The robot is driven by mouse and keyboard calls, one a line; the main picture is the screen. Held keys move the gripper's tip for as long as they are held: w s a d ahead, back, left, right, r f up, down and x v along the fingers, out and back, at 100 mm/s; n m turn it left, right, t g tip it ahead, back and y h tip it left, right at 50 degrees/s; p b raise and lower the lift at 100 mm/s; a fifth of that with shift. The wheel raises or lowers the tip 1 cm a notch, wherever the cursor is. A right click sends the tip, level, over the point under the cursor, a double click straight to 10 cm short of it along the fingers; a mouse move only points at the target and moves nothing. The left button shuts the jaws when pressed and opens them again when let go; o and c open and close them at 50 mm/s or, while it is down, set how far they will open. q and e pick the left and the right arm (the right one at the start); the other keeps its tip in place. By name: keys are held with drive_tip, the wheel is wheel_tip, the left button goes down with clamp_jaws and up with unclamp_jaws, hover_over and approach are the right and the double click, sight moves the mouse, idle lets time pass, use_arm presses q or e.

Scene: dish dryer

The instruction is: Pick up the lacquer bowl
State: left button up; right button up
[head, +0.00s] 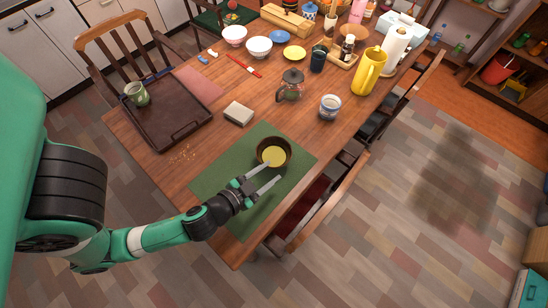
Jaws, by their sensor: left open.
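The lacquer bowl (273,153) is dark brown outside with a yellowish inside or content. It sits near the upper part of the green placemat (236,226). My left gripper (272,174) is open, its two pale fingers pointing at the bowl from the lower left. The upper fingertip reaches the bowl's near edge; I cannot tell whether it touches or is only above it. The lower finger lies just below the bowl in the picture. Nothing is held. My right gripper is not in view.
A brown tray (166,128) with a green cup (137,94) is at left. A sponge-like block (239,113), a glass teapot (291,86) and a white-blue cup (330,107) stand beyond the bowl. A yellow pitcher (369,72) is further back. A chair (325,208) stands at the right edge.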

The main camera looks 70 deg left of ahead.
sight(279, 167)
use_arm(q)
drive_tip(key=shift+x, duration=0.9)
drive_tip(key=shift+w+a+f, duration=0.1)
drive_tip(key=shift+w, duration=0.05)
drive_tip(key=x, duration=0.2)
drive_tip(key=b+x, duration=0.1)
drive_tip(key=x, duration=0.1)
drive_tip(key=shift+w+a+f, duration=0.1)
drive_tip(key=shift+w+f, duration=0.2)
drive_tip(key=shift+f, duration=0.1)
clamp_jaws()
